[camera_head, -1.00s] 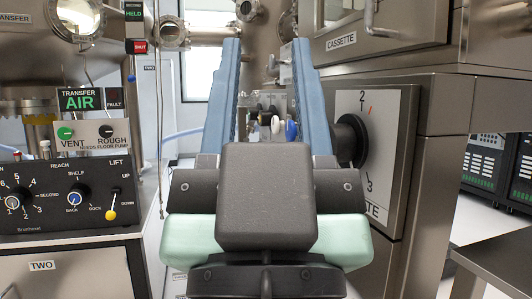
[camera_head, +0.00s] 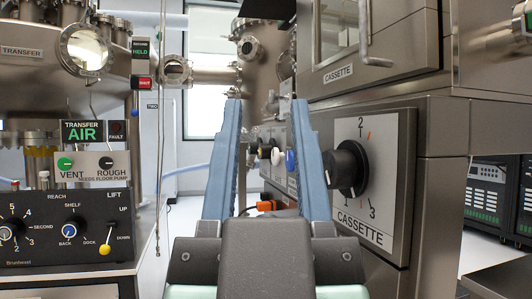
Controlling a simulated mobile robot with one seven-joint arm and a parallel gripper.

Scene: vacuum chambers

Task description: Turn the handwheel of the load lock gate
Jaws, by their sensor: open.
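My gripper (camera_head: 266,108) is in the middle of the view, seen from behind, with its two long blue fingers pointing away from me. The fingers are wide apart and nothing shows held between them. I cannot make out a handwheel that is clearly the load lock gate's. Small knobs, including a white one (camera_head: 277,156) and a blue one (camera_head: 290,161), show beyond the gap between the fingers. An orange part (camera_head: 265,206) sits lower in that gap. My gripper's body and right finger hide part of the panel behind.
A black dial (camera_head: 346,168) on the cassette panel (camera_head: 384,200) stands close right of my right finger. The cassette chamber (camera_head: 385,40) is above it. At left is a control box (camera_head: 68,228) with knobs under the transfer chamber (camera_head: 25,75). A bench corner (camera_head: 500,280) is at lower right.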

